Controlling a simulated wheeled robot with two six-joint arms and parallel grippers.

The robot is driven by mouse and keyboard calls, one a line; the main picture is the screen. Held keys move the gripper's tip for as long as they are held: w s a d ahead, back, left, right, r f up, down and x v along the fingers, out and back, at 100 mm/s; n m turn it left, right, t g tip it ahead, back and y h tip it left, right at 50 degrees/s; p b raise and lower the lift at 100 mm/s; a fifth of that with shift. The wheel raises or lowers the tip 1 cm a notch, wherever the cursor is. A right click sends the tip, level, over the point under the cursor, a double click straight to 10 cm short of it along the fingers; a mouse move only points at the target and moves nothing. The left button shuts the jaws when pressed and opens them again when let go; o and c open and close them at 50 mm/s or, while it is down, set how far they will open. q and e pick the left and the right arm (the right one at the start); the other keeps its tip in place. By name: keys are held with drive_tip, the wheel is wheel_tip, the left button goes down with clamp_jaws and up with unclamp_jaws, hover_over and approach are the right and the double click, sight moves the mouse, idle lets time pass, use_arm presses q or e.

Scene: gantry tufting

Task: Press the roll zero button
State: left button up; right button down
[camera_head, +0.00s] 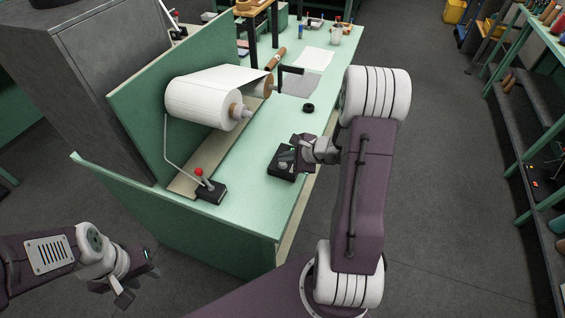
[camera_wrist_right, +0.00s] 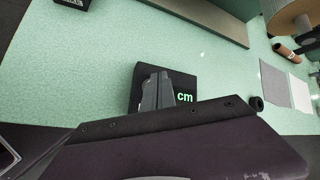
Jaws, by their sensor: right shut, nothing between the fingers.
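A small black counter box (camera_head: 276,168) stands on the green bench near its right edge. In the right wrist view the box (camera_wrist_right: 183,80) shows green "cm" lettering. My right gripper (camera_head: 285,160) is shut and empty, with its fingertips over the top of the box. In the right wrist view the fingers (camera_wrist_right: 157,90) cover the left and middle of the box face. I see no button there, and I cannot tell whether the tips touch the box. My left gripper (camera_head: 124,291) hangs off the bench at lower left, away from the box; its jaw opening is unclear.
A large white roll (camera_head: 200,103) is mounted against the green panel. A black box with a red-topped lever (camera_head: 210,190) stands at the bench's near left. A black ring (camera_head: 308,107), a brown cylinder (camera_head: 277,57) and paper sheets (camera_head: 315,58) lie further back.

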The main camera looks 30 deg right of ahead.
sight(285, 164)
idle(0.6)
drive_tip(key=shift+f+b, duration=0.5)
drive_tip(key=shift+b, duration=0.25)
drive_tip(key=shift+r, duration=0.6)
wheel_tip(285, 164, up, 6)
drive_tip(key=p, duration=0.5)
